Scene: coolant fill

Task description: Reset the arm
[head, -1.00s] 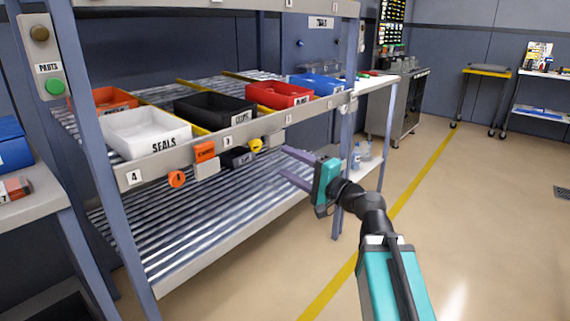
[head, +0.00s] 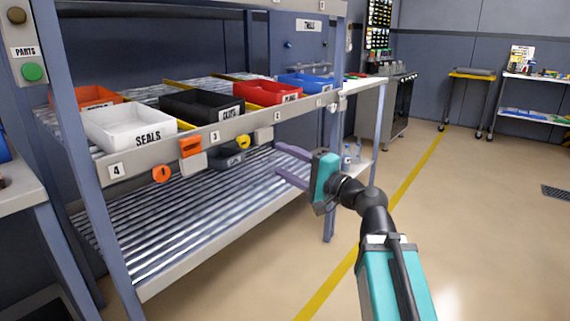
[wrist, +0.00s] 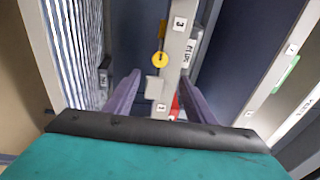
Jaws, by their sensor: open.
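My gripper (head: 292,167) is teal with two purple fingers. It is open and nothing is between the fingers. In the head view it is held out to the left, in front of the right part of the shelf rack, below the upper shelf's front rail (head: 262,127). In the wrist view both fingers of my gripper (wrist: 158,98) point toward the rail, with a yellow round tag (wrist: 159,59) beyond them. I cannot tell how far the fingertips are from the rack.
The upper shelf holds a white SEALS bin (head: 128,128), a black bin (head: 200,106), a red bin (head: 266,93) and a blue bin (head: 306,83). A grey cabinet (head: 385,110) stands behind. The floor at right (head: 480,210) is clear.

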